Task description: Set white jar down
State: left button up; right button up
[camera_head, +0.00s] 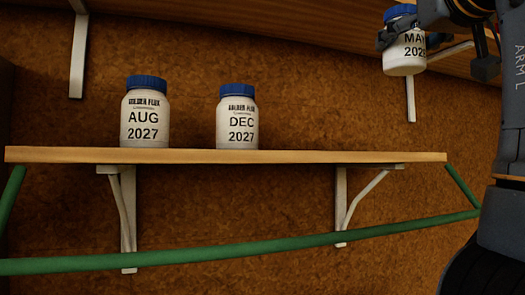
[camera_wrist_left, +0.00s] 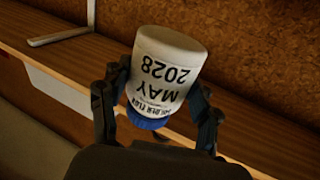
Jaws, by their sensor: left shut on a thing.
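The white jar with a blue lid, labelled MAY 2028 (camera_head: 404,62), is in the air at the upper right of the head view. My left gripper (camera_head: 405,28) is shut on it around its upper part, near the lid. In the left wrist view the same jar (camera_wrist_left: 172,52) shows upside down between the two fingers of the gripper (camera_wrist_left: 161,105). In the head view the jar hangs nearly upright, clear above the lower wooden shelf (camera_head: 300,157) and near its right end. My right gripper is not in view.
Two similar jars stand on the lower shelf: AUG 2027 (camera_head: 145,115) at left and DEC 2027 (camera_head: 237,120) near the middle. The shelf right of DEC is bare. A green rail (camera_head: 260,248) runs in front, below it. An upper shelf (camera_head: 250,14) spans the top.

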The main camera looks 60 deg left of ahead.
pick_arm(q)
jog(key=s+a+n+g, duration=0.3)
jog(key=s+a+g, duration=0.1)
jog(key=s, duration=0.7)
jog(key=shift+m+y, duration=0.3)
jog(key=shift+y, duration=0.1)
jog(key=w+a+f+p, duration=0.1)
jog(key=w+a+f, duration=0.1)
jog(key=w+f, duration=0.1)
jog(key=w+a+f+p, duration=0.2)
jog(key=w+f, duration=0.1)
jog(key=w, duration=0.1)
jog(key=w+a+f+p, duration=0.2)
jog(key=w+f, duration=0.1)
jog(key=w, duration=0.1)
jog(key=shift+w+a, duration=0.1)
jog(key=shift+a, duration=0.15)
jog(key=shift+w+a+f, duration=0.15)
jog(key=shift+w+f, duration=0.05)
jog(key=shift+f, duration=0.2)
notch_tip(320, 180, down, 3)
jog(key=shift+w+a+f+p, duration=0.1)
jog(key=shift+p, duration=1)
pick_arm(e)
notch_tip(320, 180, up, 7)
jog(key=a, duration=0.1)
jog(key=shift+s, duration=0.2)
